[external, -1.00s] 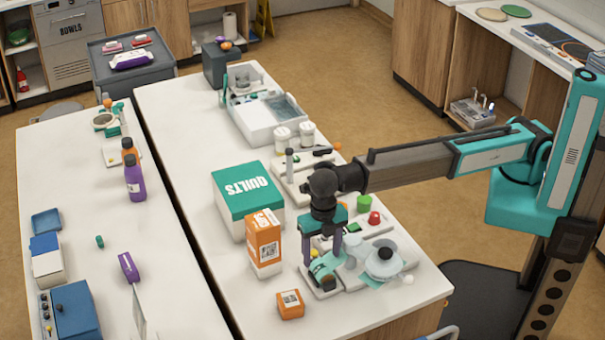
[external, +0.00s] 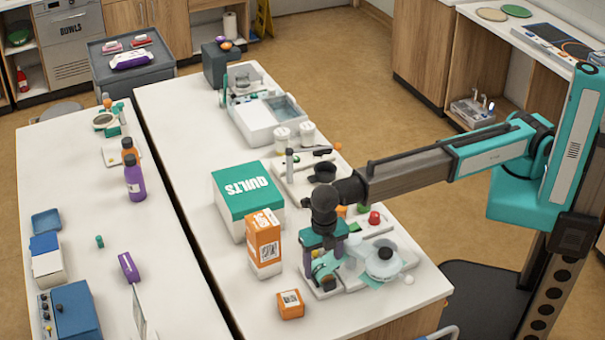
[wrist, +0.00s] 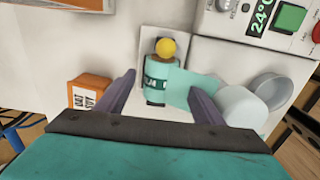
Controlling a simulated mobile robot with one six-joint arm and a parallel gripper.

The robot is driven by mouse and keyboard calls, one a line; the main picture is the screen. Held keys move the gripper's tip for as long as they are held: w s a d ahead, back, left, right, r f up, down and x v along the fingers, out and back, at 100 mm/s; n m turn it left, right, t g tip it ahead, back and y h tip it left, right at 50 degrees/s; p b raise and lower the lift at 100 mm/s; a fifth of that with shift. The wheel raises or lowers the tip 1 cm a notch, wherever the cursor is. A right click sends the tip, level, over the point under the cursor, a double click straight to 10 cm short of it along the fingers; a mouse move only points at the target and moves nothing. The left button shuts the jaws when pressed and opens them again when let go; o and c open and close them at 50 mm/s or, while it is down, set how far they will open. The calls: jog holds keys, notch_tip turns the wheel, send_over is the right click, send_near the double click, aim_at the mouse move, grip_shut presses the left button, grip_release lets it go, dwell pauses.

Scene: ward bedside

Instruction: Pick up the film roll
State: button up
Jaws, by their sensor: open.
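The film roll (wrist: 156,84) is a teal cylinder with a dark label band, standing in a pale holder with a teal sheet of film reaching out to its right. A yellow knob shows at its top. In the external view the teal roll (external: 324,266) is partly hidden by my gripper. My gripper (wrist: 158,76) is open, with one purple finger on each side of the roll. In the external view my gripper (external: 325,262) is low over the front of the counter. I cannot tell whether a finger touches the roll.
A tall orange-and-white box (external: 264,243) stands close left of my gripper. A small orange box (external: 290,304) lies in front. The green-and-white QUILTS box (external: 246,196) is behind. A device with a red button (external: 375,218) and a pale round-topped item (external: 385,256) stand to the right.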

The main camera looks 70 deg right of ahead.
aim_at(322, 266)
jog(key=shift+f, duration=0.35)
dwell(0.3)
jog(key=c, duration=1.2)
jog(key=shift+r, duration=0.15)
jog(key=shift+r+b, duration=1.45)
jog(key=shift+r, duration=3.45)
